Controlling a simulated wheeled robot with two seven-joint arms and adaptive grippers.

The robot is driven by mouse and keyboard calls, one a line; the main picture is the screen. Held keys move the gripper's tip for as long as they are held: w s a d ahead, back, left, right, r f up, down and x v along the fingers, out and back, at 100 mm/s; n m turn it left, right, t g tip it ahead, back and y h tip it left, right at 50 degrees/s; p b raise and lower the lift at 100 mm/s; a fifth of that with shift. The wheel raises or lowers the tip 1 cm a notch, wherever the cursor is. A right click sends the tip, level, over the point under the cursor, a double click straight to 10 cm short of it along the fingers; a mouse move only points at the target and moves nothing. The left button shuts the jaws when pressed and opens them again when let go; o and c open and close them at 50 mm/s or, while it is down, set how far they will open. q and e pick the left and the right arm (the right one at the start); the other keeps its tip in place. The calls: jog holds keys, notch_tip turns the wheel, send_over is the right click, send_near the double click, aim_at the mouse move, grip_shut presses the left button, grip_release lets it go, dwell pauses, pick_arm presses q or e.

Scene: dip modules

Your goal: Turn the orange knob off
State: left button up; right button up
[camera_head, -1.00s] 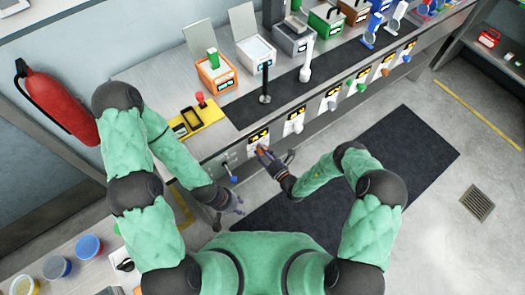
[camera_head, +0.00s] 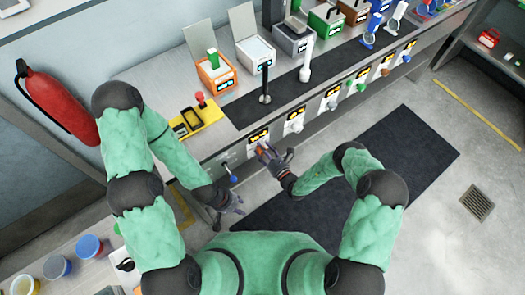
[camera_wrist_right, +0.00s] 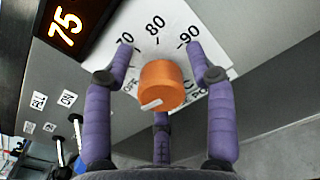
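The orange knob (camera_wrist_right: 166,86) sits on a white dial plate marked 70, 80 and 90 in the right wrist view. Its white pointer mark faces the lower left of that picture. A display (camera_wrist_right: 68,22) beside the dial reads 75. My right gripper (camera_wrist_right: 160,62) is open, its purple fingers spread on both sides of the knob, with a third finger below it. I cannot tell if any finger touches the knob. In the head view the right gripper (camera_head: 273,157) covers most of the knob at the counter front. My left gripper (camera_head: 232,203) hangs empty below the counter, fingers apart.
A blue-tipped lever (camera_head: 232,178) is on the panel left of the knob. More dials, such as a white knob (camera_head: 297,126), line the counter front to the right. A yellow tray (camera_head: 205,117) and black post (camera_head: 265,97) stand on the counter.

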jog(key=shift+s+f, duration=0.1)
jog(key=shift+s, duration=0.1)
jog(key=v, duration=1.1)
jog(key=shift+s+d, duration=0.25)
jog(key=shift+s, duration=0.05)
dwell(0.3)
jog(key=s+a+n+g+y, duration=0.5)
jog(key=s+a+n+g, duration=0.35)
jog(key=s+g, duration=0.2)
jog(key=s+d+n+g+h, duration=0.2)
jog(key=s+n+g+h, duration=0.1)
jog(key=s+n+g, duration=0.6)
jog(key=s+d+f+n+h+b, duration=0.1)
jog(key=s+d+f+n+h, duration=0.15)
jog(key=d+n+h, duration=0.35)
jog(key=w+d+r+n+t+h, duration=0.2)
jog(key=w+d+r+n+t, duration=0.1)
jog(key=w+n+t, duration=0.2)
jog(key=shift+w+d+r+n+h, duration=0.25)
jog(key=shift+w+n+h, duration=0.1)
jog(key=shift+w, duration=0.15)
